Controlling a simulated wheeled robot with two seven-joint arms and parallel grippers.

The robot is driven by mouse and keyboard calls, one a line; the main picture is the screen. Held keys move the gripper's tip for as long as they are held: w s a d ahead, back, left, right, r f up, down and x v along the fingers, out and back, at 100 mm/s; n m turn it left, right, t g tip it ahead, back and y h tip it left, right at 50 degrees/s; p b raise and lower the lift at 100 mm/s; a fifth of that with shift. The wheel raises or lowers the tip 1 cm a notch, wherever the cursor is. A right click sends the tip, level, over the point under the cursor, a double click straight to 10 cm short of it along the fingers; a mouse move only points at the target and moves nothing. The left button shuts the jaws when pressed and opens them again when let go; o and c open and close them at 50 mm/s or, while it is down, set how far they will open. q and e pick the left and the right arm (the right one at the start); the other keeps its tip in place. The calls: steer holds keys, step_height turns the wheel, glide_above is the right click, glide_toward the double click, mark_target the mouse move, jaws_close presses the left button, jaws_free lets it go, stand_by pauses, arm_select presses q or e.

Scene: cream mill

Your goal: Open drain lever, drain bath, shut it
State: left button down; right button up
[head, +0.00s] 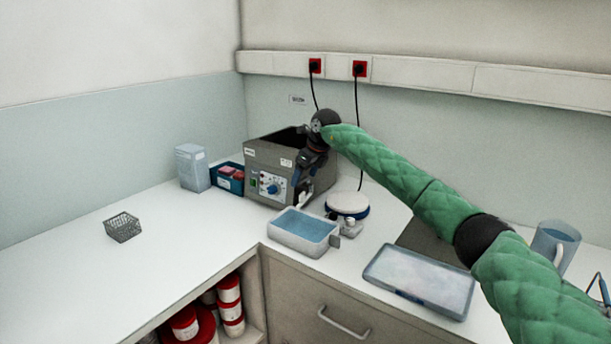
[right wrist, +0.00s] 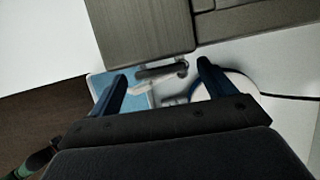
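The bath is a grey box (head: 262,160) with an open top and a control panel with a blue knob, standing on the counter by the back wall. In the right wrist view, its grey body (right wrist: 140,28) fills the top, with a short grey drain lever (right wrist: 162,70) at its lower edge. A white tub with blue inside (head: 304,228) stands in front of the bath and shows partly in the wrist view (right wrist: 135,92). My right gripper (right wrist: 161,78) is open, pointing down at the bath's front right, its fingers on either side of the lever. I cannot tell whether they touch it. My left gripper is not in view.
A round white-topped device (head: 347,205) stands close right of the tub. A flat clear-lidded tray (head: 420,279) and a blue jug (head: 556,243) are further right. A blue box (head: 228,178) and a wire basket (head: 122,227) are left. The left counter is mostly clear.

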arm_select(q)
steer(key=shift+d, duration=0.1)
arm_select(e)
steer(key=shift+d+r, duration=0.2)
steer(key=shift+r, duration=0.35)
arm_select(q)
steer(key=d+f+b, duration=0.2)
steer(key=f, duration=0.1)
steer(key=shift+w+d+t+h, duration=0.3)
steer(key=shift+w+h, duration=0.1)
arm_select(e)
steer(key=v, duration=0.6)
steer(key=shift+r, duration=0.3)
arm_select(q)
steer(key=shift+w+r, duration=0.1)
arm_select(e)
steer(key=shift+s+d, duration=0.1)
steer(key=shift+s, duration=0.05)
